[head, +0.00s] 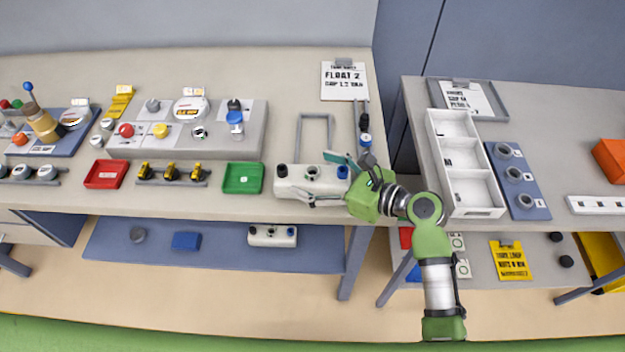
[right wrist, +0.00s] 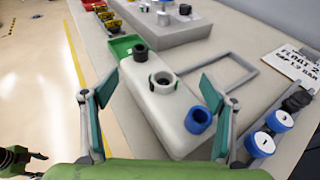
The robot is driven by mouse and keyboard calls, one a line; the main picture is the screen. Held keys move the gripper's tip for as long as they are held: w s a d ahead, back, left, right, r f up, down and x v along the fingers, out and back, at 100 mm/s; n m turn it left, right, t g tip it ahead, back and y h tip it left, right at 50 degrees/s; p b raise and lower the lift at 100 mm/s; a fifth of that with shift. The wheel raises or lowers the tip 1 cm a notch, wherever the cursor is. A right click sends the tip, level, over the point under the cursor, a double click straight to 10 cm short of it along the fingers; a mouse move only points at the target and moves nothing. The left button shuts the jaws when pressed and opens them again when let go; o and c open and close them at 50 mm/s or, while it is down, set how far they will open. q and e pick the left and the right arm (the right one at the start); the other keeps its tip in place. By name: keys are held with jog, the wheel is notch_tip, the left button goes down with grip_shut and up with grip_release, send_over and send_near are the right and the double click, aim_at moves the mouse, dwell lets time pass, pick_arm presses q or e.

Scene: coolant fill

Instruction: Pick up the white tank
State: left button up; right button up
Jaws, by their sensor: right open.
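The white tank (head: 311,180) lies near the front edge of the left table. It is a long white block with a black cap (right wrist: 140,52), a dark-ringed opening in the middle and a blue cap (right wrist: 198,119). It also shows large in the right wrist view (right wrist: 168,110). My right gripper (head: 322,178) is at the tank's right half in the head view. Its teal-padded fingers are open, one on each side of the tank in the right wrist view (right wrist: 160,98). I cannot tell whether they touch it. My left gripper does not show in the head view.
A green tray (head: 243,178) sits left of the tank, and a grey frame (head: 300,135) lies behind it. Blue-and-white capped parts (right wrist: 270,132) lie close to the right. A similar white tank (head: 272,235) rests on the lower shelf. A gap separates the two tables.

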jog(key=shift+s, duration=0.1)
grip_shut()
jog(key=shift+f, duration=0.1)
